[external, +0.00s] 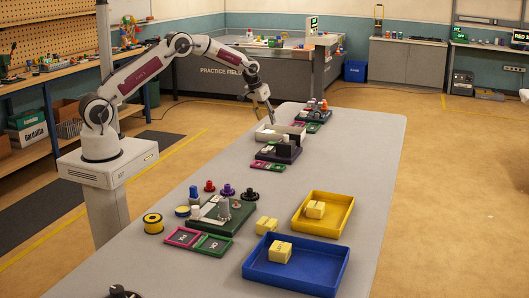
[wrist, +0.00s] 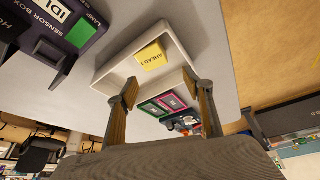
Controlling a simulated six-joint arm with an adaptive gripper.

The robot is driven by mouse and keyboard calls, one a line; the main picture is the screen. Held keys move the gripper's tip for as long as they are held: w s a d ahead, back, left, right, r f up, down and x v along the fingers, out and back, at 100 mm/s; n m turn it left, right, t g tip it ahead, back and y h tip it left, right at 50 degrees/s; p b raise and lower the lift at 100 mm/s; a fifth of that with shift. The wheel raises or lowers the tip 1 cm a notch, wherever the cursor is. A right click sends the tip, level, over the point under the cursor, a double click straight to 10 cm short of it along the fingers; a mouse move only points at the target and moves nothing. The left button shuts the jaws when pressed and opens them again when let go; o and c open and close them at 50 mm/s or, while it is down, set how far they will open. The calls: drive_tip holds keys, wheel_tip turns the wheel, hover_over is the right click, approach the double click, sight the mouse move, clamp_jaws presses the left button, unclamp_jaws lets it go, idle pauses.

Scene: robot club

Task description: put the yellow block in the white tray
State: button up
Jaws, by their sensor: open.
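The white tray (wrist: 108,78) lies below my gripper in the wrist view, and it also shows on the table in the external view (external: 262,136). A yellow block (wrist: 152,55) with dark lettering sits inside this tray, clear of the fingers. My gripper (wrist: 161,84) is open and empty, with its fingertips over the near side of the tray. In the external view my gripper (external: 271,116) points down just above the tray. Other yellow blocks show there: one on the bare table (external: 266,225), one in the blue tray (external: 281,251), and some in the yellow tray (external: 315,209).
A dark sensor box (wrist: 60,25) stands beside the white tray. Pink and green cards (wrist: 170,101) lie on its other side. The yellow tray (external: 345,212) and blue tray (external: 300,279) are at the table's near end. The table's right side is mostly clear.

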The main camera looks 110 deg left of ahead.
drive_tip(key=v, duration=1)
drive_tip(key=shift+d+r, duration=0.2)
drive_tip(key=shift+r, duration=0.05)
idle(0.5)
drive_tip(key=w+d+r+m+t, duration=0.15)
drive_tip(key=d+r, duration=0.35)
drive_tip(key=d, duration=0.6)
drive_tip(key=d+r+m+h, duration=0.1)
drive_tip(key=d+r+m, duration=0.3)
drive_tip(key=d, duration=0.7)
drive_tip(key=w+d+r+m+t, duration=0.1)
drive_tip(key=d+r, duration=0.6)
drive_tip(key=d, duration=0.4)
drive_tip(key=s+d+m+t+h, duration=0.1)
drive_tip(key=s+d+m, duration=0.1)
drive_tip(key=s+d, duration=0.45)
drive_tip(key=s+d+m, duration=0.1)
drive_tip(key=s+d, duration=0.2)
drive_tip(key=d, duration=0.6)
drive_tip(key=s+d+f+m+h, duration=0.2)
drive_tip(key=s+d+f+m, duration=0.1)
drive_tip(key=s+d, duration=0.7)
drive_tip(key=shift+s+f+m, duration=0.4)
drive_tip(key=shift+s+m, duration=0.15)
drive_tip(key=shift+s, duration=0.25)
